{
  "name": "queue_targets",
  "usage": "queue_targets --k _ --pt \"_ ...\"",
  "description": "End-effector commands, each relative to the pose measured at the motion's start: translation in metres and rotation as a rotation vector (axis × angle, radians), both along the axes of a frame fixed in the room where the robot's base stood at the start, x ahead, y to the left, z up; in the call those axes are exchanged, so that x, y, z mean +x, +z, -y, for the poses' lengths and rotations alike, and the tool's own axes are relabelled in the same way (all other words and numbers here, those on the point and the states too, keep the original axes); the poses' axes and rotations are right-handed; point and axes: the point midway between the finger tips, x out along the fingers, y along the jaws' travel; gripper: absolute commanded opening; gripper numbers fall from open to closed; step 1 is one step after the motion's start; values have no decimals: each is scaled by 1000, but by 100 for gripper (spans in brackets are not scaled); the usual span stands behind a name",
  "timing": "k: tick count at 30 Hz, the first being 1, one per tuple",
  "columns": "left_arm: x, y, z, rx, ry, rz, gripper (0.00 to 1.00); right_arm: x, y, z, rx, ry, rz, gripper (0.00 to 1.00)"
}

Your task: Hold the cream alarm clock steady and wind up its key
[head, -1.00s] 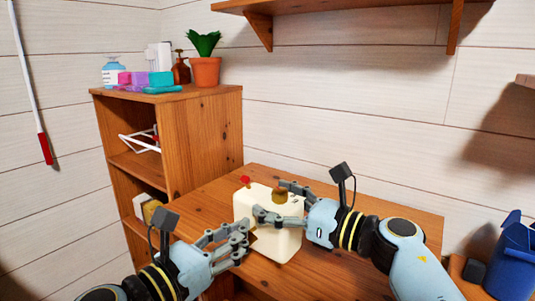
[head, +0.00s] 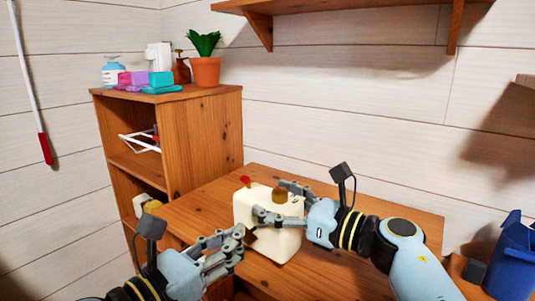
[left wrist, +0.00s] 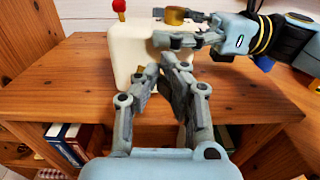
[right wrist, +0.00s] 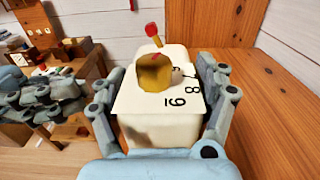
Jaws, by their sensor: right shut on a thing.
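The cream alarm clock (head: 275,243) stands upright on the wooden table. Black numerals show on one side in the right wrist view. My right gripper (head: 267,202) is shut on the clock, with one finger on each side of its body. A dark brown piece, seemingly the key (head: 251,236), sticks out of the clock's near left side. My left gripper (head: 241,240) is just left of it, its fingertips close together. The left wrist view hides the key and any gap at the tips.
The table (head: 330,265) is bare around the clock. A wooden shelf unit (head: 205,140) stands at the back left, with a potted plant (head: 206,71) and bottles on top. A blue container (head: 513,255) is at the far right. Books (left wrist: 75,140) sit below the table top.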

Motion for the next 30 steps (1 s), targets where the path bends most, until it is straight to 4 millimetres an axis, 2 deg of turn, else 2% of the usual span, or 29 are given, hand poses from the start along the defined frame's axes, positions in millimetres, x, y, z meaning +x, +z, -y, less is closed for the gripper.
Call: queue_targets --k 6,10,20,26,30 --pt "-22 0 -18 4 0 2 0 0 -1 0 0 1 -2 22" --pt "-29 1 -24 3 0 2 0 0 -1 0 0 1 -1 22" --pt "-29 1 -27 5 0 5 0 0 -1 0 0 0 -1 22" --pt "-22 4 -49 9 -1 6 0 0 -1 0 0 0 -1 22" --pt "-15 4 -45 3 0 5 0 0 -1 0 -1 0 -1 22"
